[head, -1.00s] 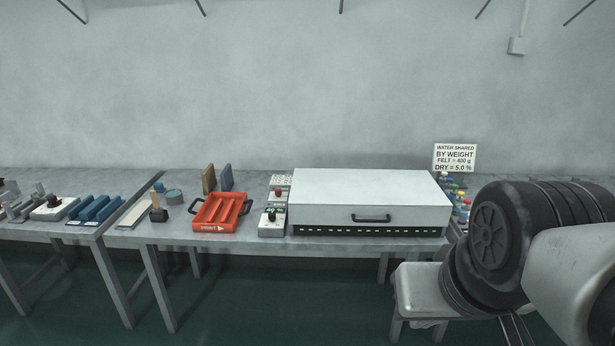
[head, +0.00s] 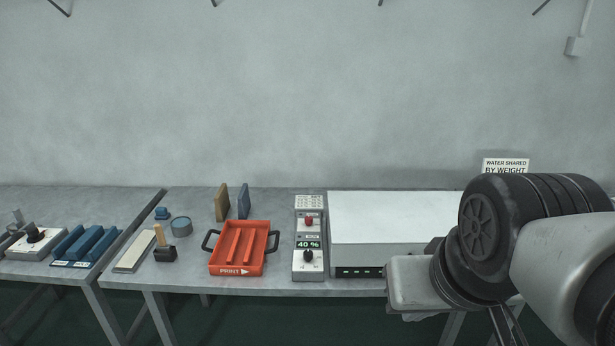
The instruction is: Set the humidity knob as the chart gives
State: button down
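The narrow control box (head: 307,268) stands on the table against the left side of a white chamber. Its display (head: 308,244) reads 40 %. The black knob (head: 308,256) is just below it with a light pointer mark, too small to read exactly. A red knob or button (head: 308,221) is further back. A small printed chart (head: 309,202) lies behind that, its figures too small to read. My gripper (head: 412,316) is at the lower right, in front of the chamber and right of the control box, apart from the knob. Its fingers are mostly hidden, so its opening does not show.
The white chamber (head: 385,215) is partly covered by my arm. A red tray (head: 254,263) marked PRINT sits left of the control box. A stamp (head: 164,252), blue moulds (head: 86,243) and upright boards (head: 222,203) stand further left. A wall sign (head: 505,166) is partly hidden.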

aim_at(308, 255)
jog(key=i+j, duration=0.7)
